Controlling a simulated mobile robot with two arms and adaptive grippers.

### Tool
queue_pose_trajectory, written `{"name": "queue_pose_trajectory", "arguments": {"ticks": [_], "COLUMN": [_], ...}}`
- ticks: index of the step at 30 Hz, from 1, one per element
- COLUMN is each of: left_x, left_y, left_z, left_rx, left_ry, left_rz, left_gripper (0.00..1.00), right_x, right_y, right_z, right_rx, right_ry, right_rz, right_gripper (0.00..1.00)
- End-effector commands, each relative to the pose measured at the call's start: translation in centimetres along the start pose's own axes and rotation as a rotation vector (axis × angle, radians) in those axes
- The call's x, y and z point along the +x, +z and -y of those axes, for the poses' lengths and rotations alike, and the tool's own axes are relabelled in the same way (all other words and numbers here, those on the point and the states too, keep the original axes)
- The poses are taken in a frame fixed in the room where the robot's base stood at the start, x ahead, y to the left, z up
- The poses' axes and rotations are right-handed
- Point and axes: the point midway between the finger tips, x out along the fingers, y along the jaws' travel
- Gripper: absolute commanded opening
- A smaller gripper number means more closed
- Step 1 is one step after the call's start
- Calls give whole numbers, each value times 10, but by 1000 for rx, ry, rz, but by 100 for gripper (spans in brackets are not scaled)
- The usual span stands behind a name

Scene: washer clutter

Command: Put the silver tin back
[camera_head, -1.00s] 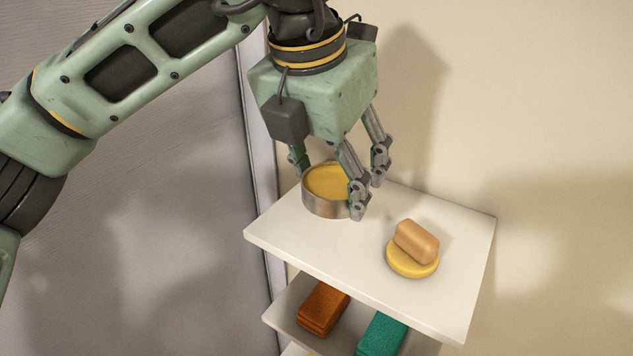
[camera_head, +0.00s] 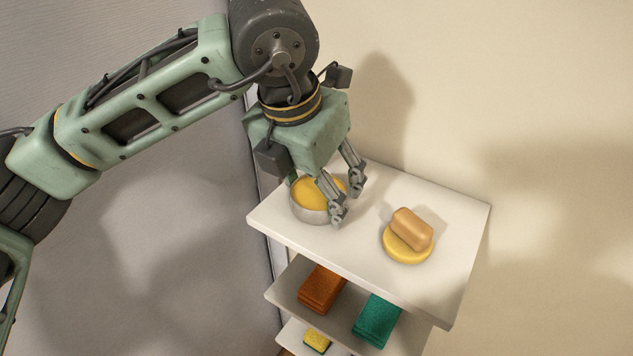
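The silver tin (camera_head: 309,214) is round and low, with a silver side and a yellow-gold top. It is upright at the back left of the white shelf top (camera_head: 370,262). I cannot tell whether it rests on the top or hangs just above it. My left gripper (camera_head: 322,195) points down over the tin, with its fingers around the tin's sides, shut on it. The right fingers show beside the tin, and the far-left finger is mostly hidden. My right gripper is not in view.
A tan soap bar (camera_head: 412,229) lies on a yellow round dish (camera_head: 407,250) to the right on the top. A wall stands behind; the top's front middle is clear.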

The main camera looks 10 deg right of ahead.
Motion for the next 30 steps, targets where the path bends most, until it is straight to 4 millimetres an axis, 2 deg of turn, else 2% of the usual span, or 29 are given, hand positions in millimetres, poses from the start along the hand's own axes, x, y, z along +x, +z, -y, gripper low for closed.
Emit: {"name": "queue_pose_trajectory", "arguments": {"ticks": [1,4,16,17,20,30], "left_x": [0,-1,-4,-4,-16,-89], "left_y": [0,0,1,1,1,0], "left_z": [0,0,0,0,0,0], "left_rx": [0,0,0,0,0,-1], "left_ry": [0,0,0,1,2,2], "left_rz": [0,0,0,2,4,4], "left_gripper": [73,82,82,82,82,82], "right_x": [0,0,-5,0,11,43], "right_y": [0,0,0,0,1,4], "right_z": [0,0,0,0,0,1], "right_rx": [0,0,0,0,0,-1], "right_ry": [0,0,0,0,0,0], "right_rz": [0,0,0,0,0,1], "right_gripper": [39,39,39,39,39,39]}}
